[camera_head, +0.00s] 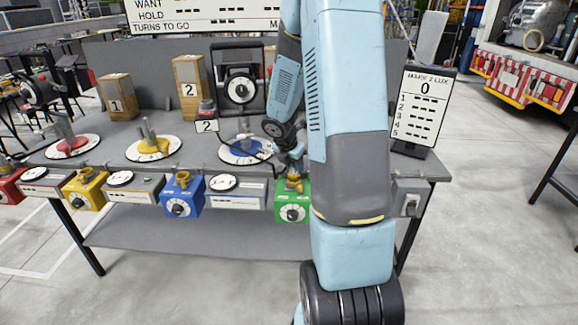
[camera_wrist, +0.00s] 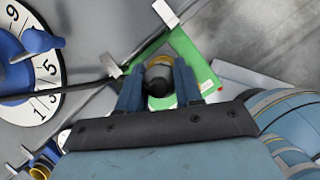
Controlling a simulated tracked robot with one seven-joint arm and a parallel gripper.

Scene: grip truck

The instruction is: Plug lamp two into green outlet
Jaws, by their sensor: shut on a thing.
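The green outlet (camera_head: 292,206) is a box with a black dial on the front edge of the table, and a brass socket (camera_head: 292,185) stands on top of it. The green outlet also shows behind my fingers in the wrist view (camera_wrist: 196,58). My gripper (camera_head: 291,160) is just above the socket. In the wrist view my gripper (camera_wrist: 158,88) is shut on a dark round plug (camera_wrist: 158,82), with a brass ring beyond it. A black cable (camera_wrist: 60,93) runs left from it. I cannot tell whether the plug is seated. Wooden blocks marked 2 (camera_head: 188,88) and 1 (camera_head: 116,94) stand at the back.
Blue (camera_head: 182,195), yellow (camera_head: 85,190) and red (camera_head: 9,187) outlet boxes line the table front to the left. Numbered discs with coloured knobs stand behind, the blue-knobbed one (camera_head: 230,154) nearest. A grey switch box (camera_head: 410,204) and a score board (camera_head: 422,105) are at right.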

